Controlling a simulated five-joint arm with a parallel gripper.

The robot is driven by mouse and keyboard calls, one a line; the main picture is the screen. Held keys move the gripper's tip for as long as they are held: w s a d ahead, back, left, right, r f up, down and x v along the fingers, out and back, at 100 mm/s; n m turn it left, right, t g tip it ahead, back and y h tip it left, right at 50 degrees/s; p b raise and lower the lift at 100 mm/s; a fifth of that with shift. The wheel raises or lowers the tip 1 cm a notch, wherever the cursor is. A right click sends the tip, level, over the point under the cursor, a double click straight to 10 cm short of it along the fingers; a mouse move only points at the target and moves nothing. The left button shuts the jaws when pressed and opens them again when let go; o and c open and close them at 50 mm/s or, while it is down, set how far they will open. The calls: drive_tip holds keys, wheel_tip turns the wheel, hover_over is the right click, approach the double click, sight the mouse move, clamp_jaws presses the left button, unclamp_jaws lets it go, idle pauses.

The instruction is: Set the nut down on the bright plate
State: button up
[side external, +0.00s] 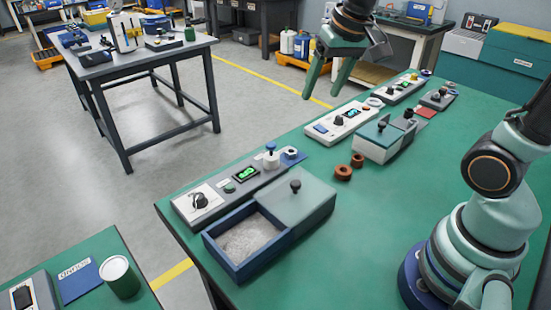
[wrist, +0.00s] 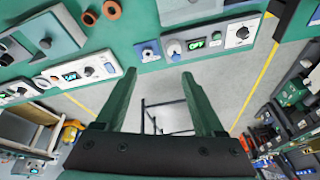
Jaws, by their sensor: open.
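My gripper (side external: 321,96) is open and empty above the far left edge of the green bench; its two green fingers also show apart in the wrist view (wrist: 158,73). Two brown rings, a nearer one (side external: 343,172) and a farther one (side external: 357,160), lie on the bench; both show in the wrist view (wrist: 89,18) (wrist: 111,9). I cannot tell whether either is the nut. A small pale ring-like part (side external: 291,152) sits on a blue plate (side external: 297,160). A small red plate (side external: 425,112) lies farther back. Which one is the bright plate is unclear.
A blue box (side external: 240,265) with a pale, grainy floor stands in front, its knobbed lid (side external: 300,205) slid aside. A lidded grey box (side external: 385,145) and a control unit (side external: 340,122) stand farther back. The bench's right middle is clear.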

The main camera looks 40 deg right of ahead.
drive_tip(key=s+a+n+t, duration=0.1)
drive_tip(key=s+n, duration=0.3)
drive_tip(key=s, duration=0.3)
drive_tip(key=shift+a+f+t, duration=0.35)
drive_tip(key=shift+f+t, duration=0.05)
drive_tip(key=shift+f, duration=0.05)
drive_tip(key=shift+s, duration=0.1)
